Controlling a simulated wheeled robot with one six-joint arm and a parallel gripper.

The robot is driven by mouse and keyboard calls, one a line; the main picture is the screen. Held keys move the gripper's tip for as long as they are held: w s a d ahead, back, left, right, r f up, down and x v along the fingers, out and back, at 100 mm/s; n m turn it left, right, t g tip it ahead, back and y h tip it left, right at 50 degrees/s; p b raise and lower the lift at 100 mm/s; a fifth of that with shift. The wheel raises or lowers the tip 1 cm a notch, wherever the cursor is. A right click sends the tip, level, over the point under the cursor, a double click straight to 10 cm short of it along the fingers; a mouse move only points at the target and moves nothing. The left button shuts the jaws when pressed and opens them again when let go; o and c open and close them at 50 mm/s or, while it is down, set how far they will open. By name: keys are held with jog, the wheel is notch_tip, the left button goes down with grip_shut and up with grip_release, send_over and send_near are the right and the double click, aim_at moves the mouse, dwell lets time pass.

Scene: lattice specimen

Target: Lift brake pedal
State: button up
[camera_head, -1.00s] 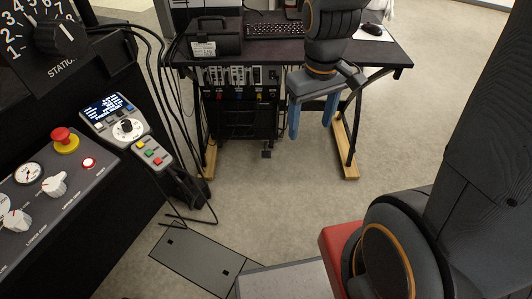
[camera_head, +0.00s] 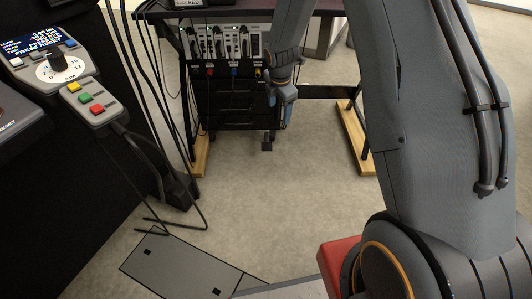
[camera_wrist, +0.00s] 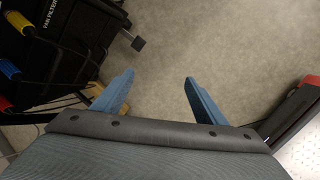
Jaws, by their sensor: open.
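A small black pedal (camera_head: 267,146), which looks like the brake pedal, sticks out low at the front of the black rack under the desk. In the wrist view the pedal (camera_wrist: 138,43) is beyond the left blue finger, on a thin stem. My gripper (camera_wrist: 160,77) has its two blue fingers wide apart with only floor between them. In the head view my gripper (camera_head: 287,112) is just above and right of the pedal, apart from it, and my arm hides part of it.
The black rack (camera_head: 232,95) with colored plugs stands under the desk between wooden feet (camera_head: 356,137). A control console with a button box (camera_head: 94,102) and hanging cables is at left. A grey floor plate (camera_head: 183,268) lies in front. Open floor is between.

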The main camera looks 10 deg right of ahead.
aim_at(267, 146)
jog(key=w+f+n+b, duration=0.4)
jog(key=w+f+b, duration=0.2)
jog(key=f, duration=0.6)
jog(key=w+f+n+t+b, duration=0.1)
jog(key=w+f+n+b, duration=0.3)
jog(key=f, duration=0.8)
jog(key=w+f+n+b, duration=0.4)
jog(key=w+f+b, duration=0.4)
jog(key=f, duration=0.5)
jog(key=shift+w+a+t+b, duration=0.35)
jog(key=shift+t+b, duration=0.05)
jog(key=shift+r, duration=0.1)
